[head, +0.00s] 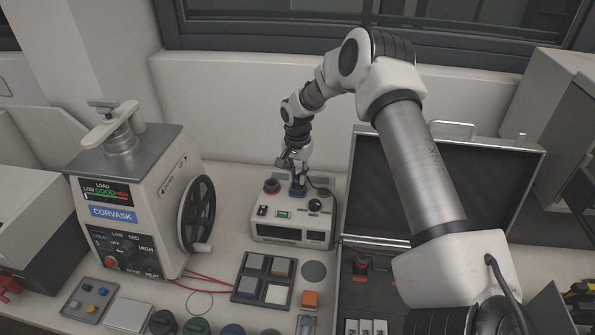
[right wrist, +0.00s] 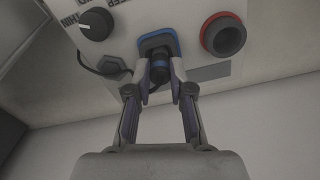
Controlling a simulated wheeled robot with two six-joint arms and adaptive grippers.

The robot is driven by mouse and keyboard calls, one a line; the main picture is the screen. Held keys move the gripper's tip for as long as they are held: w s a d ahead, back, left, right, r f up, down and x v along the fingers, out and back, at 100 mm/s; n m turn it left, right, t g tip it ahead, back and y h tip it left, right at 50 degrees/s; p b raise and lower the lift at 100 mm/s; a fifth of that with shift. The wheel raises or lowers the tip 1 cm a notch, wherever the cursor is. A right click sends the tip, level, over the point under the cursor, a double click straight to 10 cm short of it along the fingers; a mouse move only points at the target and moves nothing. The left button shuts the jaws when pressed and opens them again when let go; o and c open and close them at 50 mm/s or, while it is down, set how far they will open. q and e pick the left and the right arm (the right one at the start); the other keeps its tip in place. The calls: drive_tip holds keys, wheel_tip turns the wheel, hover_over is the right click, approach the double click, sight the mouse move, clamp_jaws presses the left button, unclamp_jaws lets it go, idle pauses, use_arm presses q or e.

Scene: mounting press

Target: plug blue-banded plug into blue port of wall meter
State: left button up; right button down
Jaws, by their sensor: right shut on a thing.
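The meter (head: 292,230) is a pale box with a small green display on the bench. In the right wrist view its face (right wrist: 125,35) shows the blue-framed port (right wrist: 158,42) and a red-ringed round port (right wrist: 222,36). My right gripper (head: 298,181) is above the meter at the blue port. In the right wrist view the gripper (right wrist: 160,92) is shut on the dark plug (right wrist: 160,70) with a blue band. The plug's front end is at the blue port's opening; how deep it sits is hidden. My left gripper is in neither view.
A black knob (right wrist: 96,24) and a dark cable lie beside the blue port. A press with a handwheel (head: 197,215) stands left of the meter, an open case (head: 480,165) to the right. The wall is close behind.

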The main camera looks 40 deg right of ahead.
drive_tip(key=shift+f, duration=0.25)
drive_tip(key=shift+c, duration=1.9)
unclamp_jaws()
wheel_tip(320, 180, up, 7)
drive_tip(key=p, duration=0.6)
drive_tip(key=shift+f, duration=0.1)
drive_tip(key=shift+r, duration=0.45)
drive_tip(key=shift+f, duration=0.1)
